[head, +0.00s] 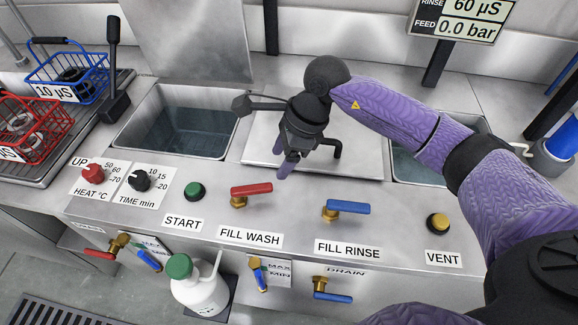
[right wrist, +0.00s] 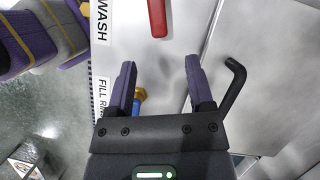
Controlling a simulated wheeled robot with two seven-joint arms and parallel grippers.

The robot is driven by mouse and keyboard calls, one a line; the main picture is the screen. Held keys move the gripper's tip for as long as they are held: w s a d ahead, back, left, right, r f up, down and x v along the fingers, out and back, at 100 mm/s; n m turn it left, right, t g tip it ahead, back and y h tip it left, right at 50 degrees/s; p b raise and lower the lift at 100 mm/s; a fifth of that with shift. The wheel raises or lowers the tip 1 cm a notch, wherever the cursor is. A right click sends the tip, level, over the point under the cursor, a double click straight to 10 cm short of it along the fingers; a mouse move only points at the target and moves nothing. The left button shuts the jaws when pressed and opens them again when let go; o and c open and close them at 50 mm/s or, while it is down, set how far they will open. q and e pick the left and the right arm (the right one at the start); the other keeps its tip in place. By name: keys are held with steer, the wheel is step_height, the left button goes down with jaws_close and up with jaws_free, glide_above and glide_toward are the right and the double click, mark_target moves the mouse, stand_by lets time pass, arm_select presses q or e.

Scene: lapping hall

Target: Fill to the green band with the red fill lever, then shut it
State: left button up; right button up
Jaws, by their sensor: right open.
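The red fill lever (head: 251,189) is on a brass valve above the FILL WASH label (head: 250,237), its handle lying roughly sideways to the right. In the right wrist view the red handle (right wrist: 157,16) shows beyond my fingertips. My right gripper (head: 287,168) is open and empty, above and behind the panel near the red lever, apart from it. It also shows in the right wrist view (right wrist: 161,78). The wash tank (head: 120,140) at left holds dark water (head: 190,130). I cannot make out a green band. My left gripper is not in view.
The blue FILL RINSE lever (head: 347,207) is right of the red one. Further levers, a green START button (head: 195,191) and a yellow VENT button (head: 438,223) are on the panel. A black bent rod (right wrist: 235,85) stands beside my right finger. A bottle (head: 198,288) stands below the panel.

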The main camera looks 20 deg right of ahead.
mark_target(265, 186)
steer(key=b+x, duration=0.1)
steer(key=x, duration=0.5)
steer(key=shift+a+f, duration=0.15)
steer(key=shift+a, duration=0.05)
steer(key=shift+a+f+b, duration=0.3)
steer(key=shift+f+b, duration=0.05)
steer(key=shift+f, duration=0.1)
steer(key=shift+c, duration=0.5)
steer(key=shift+d, duration=0.1)
jaws_close()
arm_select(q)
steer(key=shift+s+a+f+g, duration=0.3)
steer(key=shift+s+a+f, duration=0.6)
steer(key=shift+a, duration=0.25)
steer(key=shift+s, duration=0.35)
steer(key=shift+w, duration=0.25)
arm_select(e)
steer(key=shift+w, duration=0.1)
